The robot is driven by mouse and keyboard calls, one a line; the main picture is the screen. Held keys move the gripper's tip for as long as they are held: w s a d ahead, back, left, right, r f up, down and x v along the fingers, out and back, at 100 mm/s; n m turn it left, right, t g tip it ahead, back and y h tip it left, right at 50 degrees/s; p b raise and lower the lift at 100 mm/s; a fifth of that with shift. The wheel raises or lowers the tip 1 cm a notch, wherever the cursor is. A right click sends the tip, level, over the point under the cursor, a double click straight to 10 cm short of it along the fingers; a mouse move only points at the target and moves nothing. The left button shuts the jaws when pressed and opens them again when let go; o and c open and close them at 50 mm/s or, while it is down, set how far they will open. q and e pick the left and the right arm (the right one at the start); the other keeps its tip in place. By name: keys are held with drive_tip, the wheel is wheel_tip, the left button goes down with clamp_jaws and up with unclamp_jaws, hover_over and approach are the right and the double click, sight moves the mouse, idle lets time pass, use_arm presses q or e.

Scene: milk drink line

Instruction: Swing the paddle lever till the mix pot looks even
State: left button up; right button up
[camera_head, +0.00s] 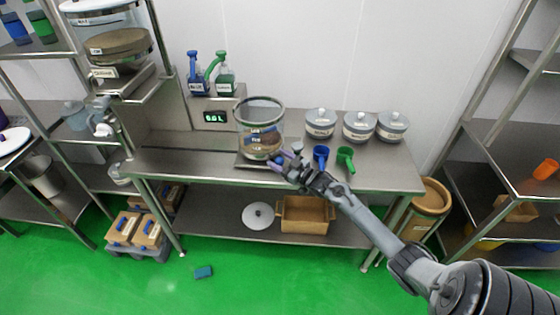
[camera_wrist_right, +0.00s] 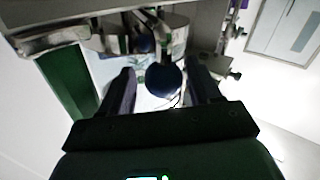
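The mix pot (camera_head: 260,118) is a clear round vessel with a grey rim, on the middle of the steel bench. Brown contents and dark bands show in its lower part; how even they are is too small to tell. A blue knob (camera_head: 278,159), apparently the paddle lever's end, is at the pot's lower right. My right gripper (camera_head: 287,162) is beside it. In the right wrist view the dark blue knob (camera_wrist_right: 163,80) shows between my two fingers, with gaps on both sides, so the gripper looks open around it. My left gripper is not in view.
A blue scoop (camera_head: 321,155) and a green scoop (camera_head: 345,157) are close to my right wrist. Several lidded grey pots (camera_head: 320,121) stand behind them. A display (camera_head: 215,117) reading about 6.0 L is left of the mix pot. A wooden crate (camera_head: 304,222) sits on the lower shelf.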

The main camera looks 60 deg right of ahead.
drive_tip(key=shift+s+a+f, duration=0.1)
drive_tip(key=shift+a, duration=0.05)
drive_tip(key=shift+s, duration=0.65)
drive_tip(key=s+p, duration=0.1)
drive_tip(key=s, duration=0.8)
drive_tip(key=shift+s+a+p, duration=0.15)
drive_tip(key=shift+a+p, duration=0.15)
drive_tip(key=shift+a, duration=0.15)
